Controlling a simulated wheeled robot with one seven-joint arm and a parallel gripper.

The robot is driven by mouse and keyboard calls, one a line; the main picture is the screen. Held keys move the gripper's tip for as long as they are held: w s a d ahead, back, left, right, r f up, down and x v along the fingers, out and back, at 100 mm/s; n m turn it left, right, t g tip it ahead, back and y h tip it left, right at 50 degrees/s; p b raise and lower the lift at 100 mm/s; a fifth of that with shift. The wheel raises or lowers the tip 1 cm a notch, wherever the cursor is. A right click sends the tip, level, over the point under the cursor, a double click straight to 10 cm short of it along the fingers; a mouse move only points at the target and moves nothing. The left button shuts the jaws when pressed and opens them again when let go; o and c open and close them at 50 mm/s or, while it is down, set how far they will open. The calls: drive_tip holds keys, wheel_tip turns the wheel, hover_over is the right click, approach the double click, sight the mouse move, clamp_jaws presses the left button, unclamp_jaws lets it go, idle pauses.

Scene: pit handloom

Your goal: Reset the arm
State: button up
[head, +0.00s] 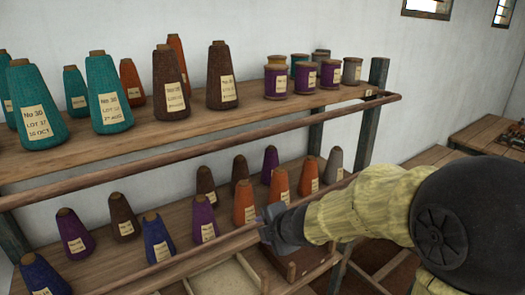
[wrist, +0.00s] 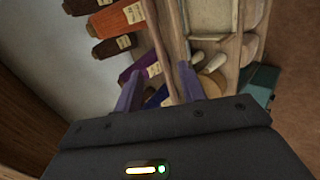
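My gripper (head: 264,218) is in front of the lower shelf's front rail in the head view, at the end of my arm reaching in from the right. In the wrist view my gripper (wrist: 160,78) shows two purple-grey fingers set apart, with no object held between them. The wooden front rail (wrist: 168,28) passes behind the gap between the fingers; whether they touch it I cannot tell. An orange cone (head: 245,203) and a purple cone (head: 204,220) stand on the lower shelf near the gripper.
The upper shelf (head: 150,146) holds teal, brown and orange cones and several small spools. The lower shelf (head: 88,268) holds more cones. Pale trays (head: 228,280) lie below the lower rail. A dark post (head: 366,130) stands at right. A wooden bench (head: 485,140) is far right.

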drive_tip(key=s+d+f+m+g+h+b, duration=0.1)
drive_tip(key=s+d+f+m+g+b, duration=0.1)
drive_tip(key=s+d+f+m+b, duration=0.3)
drive_tip(key=s+d+f+m+g+h+b, duration=0.1)
drive_tip(key=s+d+f+m+b, duration=0.3)
drive_tip(key=f+m, duration=0.7)
drive_tip(key=s+d+f+m+g+h+b, duration=0.2)
drive_tip(key=s+d+f+m+h+b, duration=0.1)
drive_tip(key=s+d+f+m+b, duration=0.2)
wheel_tip(320, 180, down, 4)
drive_tip(key=s+m+b, duration=0.1)
drive_tip(key=s+m, duration=0.1)
drive_tip(key=m, duration=0.1)
drive_tip(key=shift+s+d+r+g, duration=0.2)
drive_tip(key=shift+s+d+g, duration=0.1)
drive_tip(key=shift+s, duration=0.05)
drive_tip(key=shift+w, duration=0.15)
